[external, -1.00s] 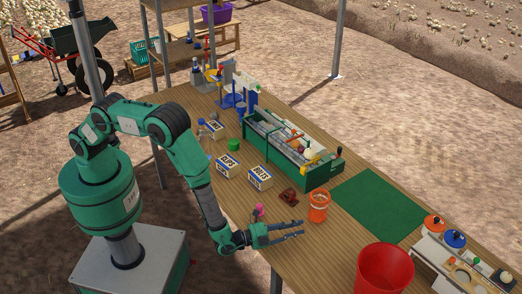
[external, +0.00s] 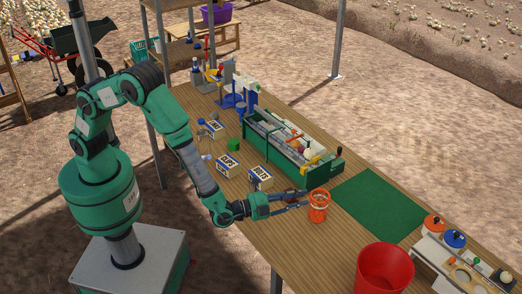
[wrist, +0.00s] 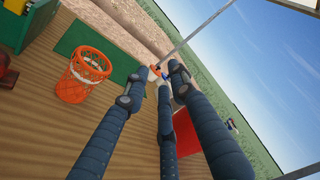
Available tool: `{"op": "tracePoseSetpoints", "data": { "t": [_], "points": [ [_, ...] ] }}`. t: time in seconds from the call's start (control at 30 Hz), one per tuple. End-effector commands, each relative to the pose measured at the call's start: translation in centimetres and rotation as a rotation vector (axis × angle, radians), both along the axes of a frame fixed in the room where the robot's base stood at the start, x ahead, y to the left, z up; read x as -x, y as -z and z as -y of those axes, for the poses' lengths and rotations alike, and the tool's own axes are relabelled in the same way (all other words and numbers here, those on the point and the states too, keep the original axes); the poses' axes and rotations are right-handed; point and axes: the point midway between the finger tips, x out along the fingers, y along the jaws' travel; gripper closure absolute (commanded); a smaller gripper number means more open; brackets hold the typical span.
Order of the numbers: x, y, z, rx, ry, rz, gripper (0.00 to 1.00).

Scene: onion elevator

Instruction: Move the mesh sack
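The orange mesh sack (external: 318,208) stands upright and open-topped on the wooden table, at the near left corner of the green mat. It also shows at the left of the wrist view (wrist: 80,82). My gripper (external: 300,201) is low over the table, just left of the sack in the external view, its fingers pointing toward it. In the wrist view my gripper (wrist: 158,75) has its dark fingers spread with nothing between them, and the sack lies outside them to the left. In the external view the fingertips come close to the sack; I cannot tell whether they touch.
A dark red object (external: 291,194) sits partly behind my fingers. The green trough machine (external: 290,146) stands behind. A red bucket (external: 384,272) stands at the near right. The green mat (external: 378,203) is bare. BOLTS (external: 260,178) and CLIPS (external: 227,166) boxes lie to the left.

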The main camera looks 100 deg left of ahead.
Motion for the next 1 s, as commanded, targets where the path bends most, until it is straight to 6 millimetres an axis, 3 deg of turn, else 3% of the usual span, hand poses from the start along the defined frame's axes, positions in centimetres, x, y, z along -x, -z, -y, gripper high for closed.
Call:
{"op": "tracePoseSetpoints", "data": {
  "t": [0.03,0.47,0.8,1.0],
  "points": [
    [0.0,-0.8,0.0,0.001,0.0,0.003,0.75],
    [-5.5,1.1,1.7,0.136,0.119,-0.124,0.75],
    [-10.7,2.9,3.7,0.292,0.256,-0.323,0.75],
    [-12.5,3.8,4.2,0.366,0.319,-0.459,0.75]
  ]
}}
